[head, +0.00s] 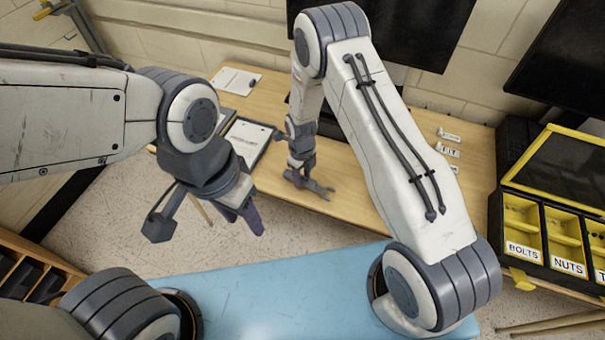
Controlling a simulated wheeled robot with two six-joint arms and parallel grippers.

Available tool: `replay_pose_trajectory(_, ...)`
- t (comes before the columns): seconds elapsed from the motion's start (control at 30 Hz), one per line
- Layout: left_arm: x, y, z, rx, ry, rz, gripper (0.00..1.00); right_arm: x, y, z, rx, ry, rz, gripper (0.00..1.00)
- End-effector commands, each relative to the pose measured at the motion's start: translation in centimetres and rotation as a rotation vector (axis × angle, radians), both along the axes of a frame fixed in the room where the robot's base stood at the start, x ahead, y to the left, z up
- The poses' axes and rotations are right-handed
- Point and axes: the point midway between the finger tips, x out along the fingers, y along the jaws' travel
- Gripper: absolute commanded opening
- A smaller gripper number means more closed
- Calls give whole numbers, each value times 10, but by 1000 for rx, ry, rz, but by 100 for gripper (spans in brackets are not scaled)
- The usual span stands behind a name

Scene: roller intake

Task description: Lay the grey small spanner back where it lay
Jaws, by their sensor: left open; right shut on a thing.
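My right gripper (303,172) is low over the wooden desk (375,200), near its front edge. It is shut on a small grey piece, which looks like the grey small spanner (321,189). The piece sticks out to the right of the fingers and is partly hidden by them. I cannot tell whether it touches the desk top. My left gripper (250,212) is open and empty, pointing down over the floor in front of the desk.
A clipboard (249,140) and a paper sheet (236,80) lie on the desk's left part. Small white labels (447,150) are at its right. A yellow-edged bin case (524,252) marked BOLTS and NUTS stands at the right. Dark screens (420,28) stand behind.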

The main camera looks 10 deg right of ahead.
Motion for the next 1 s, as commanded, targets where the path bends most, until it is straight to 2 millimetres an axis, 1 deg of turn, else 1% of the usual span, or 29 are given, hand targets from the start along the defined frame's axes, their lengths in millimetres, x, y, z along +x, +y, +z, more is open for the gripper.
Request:
replay_pose_trajectory(0.03,0,0,-6,0,0,0,50,0,0,-8,0,0,1,0)
replay_pose_trajectory(0.13,0,0,-8,0,0,0,50,0,0,-12,0,0,0,0)
replay_pose_trajectory(0.53,0,0,-8,0,0,0,50,0,0,-12,0,0,0,0)
replay_pose_trajectory(1.0,0,0,-16,0,0,0,50,0,0,-21,0,0,0,0)
